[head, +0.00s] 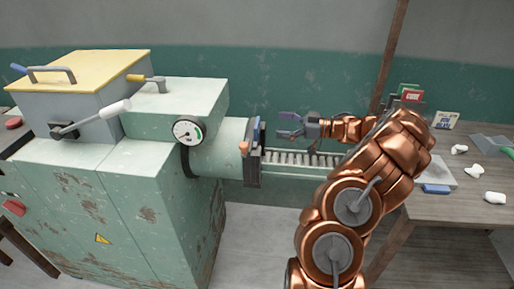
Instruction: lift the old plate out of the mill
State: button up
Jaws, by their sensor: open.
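The mill (150,185) is a worn pale green machine at the left, with a round barrel (215,155) pointing right. A dark, upright plate-like end (252,170) is at the barrel's mouth, seen nearly edge-on, with a blue part (258,130) at its top and an orange knob (244,148) on its near side. I cannot tell which of these parts is the old plate. My gripper (284,125) is open and empty, its fingers pointing left toward the blue part, with a small gap in the picture between them.
A roller track (300,160) runs right from the barrel's mouth, below my gripper. A wooden table (460,220) at the right holds white lumps (495,198), a grey slab (437,172), a blue block (436,189) and cards (446,120). A lever (100,115) sticks out from the yellow-lidded hopper (85,70).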

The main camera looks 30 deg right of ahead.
aim_at(257, 122)
jog(key=shift+s+a+p+x, duration=0.1)
jog(key=shift+s+p+x, duration=0.1)
jog(key=shift+x, duration=1.05)
jog(key=shift+s+a+p+x, duration=0.1)
jog(key=shift+p+x, duration=0.1)
jog(key=shift+x, duration=1)
jog(key=shift+s+a+p+x, duration=0.1)
jog(key=shift+a+p+x, duration=0.1)
jog(key=shift+x, duration=1.05)
jog(key=shift+f, duration=0.1)
jog(key=shift+c, duration=0.2)
jog(key=c, duration=1.7)
jog(key=shift+d, duration=0.1)
